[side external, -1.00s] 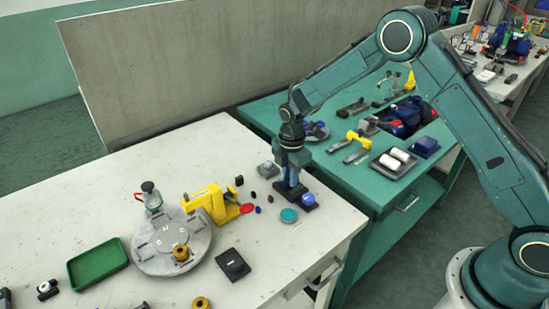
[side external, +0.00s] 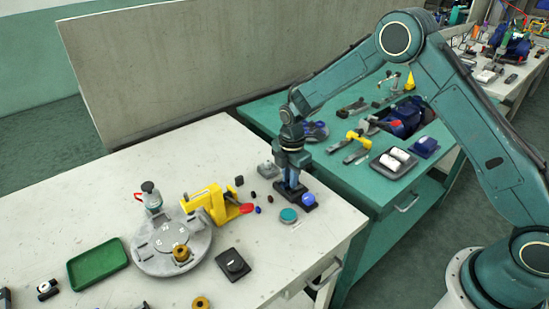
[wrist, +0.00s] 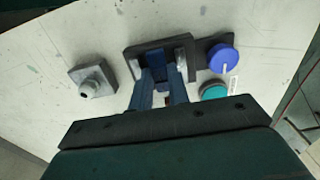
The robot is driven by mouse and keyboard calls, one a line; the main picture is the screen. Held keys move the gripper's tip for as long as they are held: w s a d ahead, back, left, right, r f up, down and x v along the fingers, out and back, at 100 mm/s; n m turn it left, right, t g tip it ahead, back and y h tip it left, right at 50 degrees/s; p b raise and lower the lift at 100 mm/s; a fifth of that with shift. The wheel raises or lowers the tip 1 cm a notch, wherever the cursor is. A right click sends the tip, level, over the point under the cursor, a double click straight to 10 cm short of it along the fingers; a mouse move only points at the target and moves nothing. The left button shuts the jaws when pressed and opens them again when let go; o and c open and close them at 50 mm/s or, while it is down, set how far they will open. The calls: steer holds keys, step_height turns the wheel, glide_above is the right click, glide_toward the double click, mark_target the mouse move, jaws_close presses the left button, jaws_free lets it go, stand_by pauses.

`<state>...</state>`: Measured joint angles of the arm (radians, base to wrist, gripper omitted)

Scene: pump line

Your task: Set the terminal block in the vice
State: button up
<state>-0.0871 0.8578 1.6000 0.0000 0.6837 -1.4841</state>
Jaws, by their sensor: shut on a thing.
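The vice (side external: 281,199) is a dark low block near the right end of the white bench. In the wrist view the vice (wrist: 132,62) shows as a dark frame around a blue middle. My gripper (side external: 290,183) points down over it. In the wrist view its two blue fingers (wrist: 160,92) reach into the vice opening. The fingers are shut on the terminal block (wrist: 157,73), a small blue piece mostly hidden between them and the vice walls. I cannot tell whether the block touches the vice floor.
A blue round knob (side external: 308,199) and a teal disc (side external: 289,215) sit close on the right and front. A grey block with a stub (wrist: 92,80) stands to the left. A yellow clamp (side external: 212,202), round grey fixture (side external: 150,262) and green tray (side external: 98,263) lie farther left.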

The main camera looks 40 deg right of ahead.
stand_by(0.7)
steer(key=o, duration=0.8)
steer(key=shift+o, duration=0.2)
steer(key=shift+r, duration=0.15)
steer(key=shift+o, duration=0.4)
steer(key=shift+r, duration=2.85)
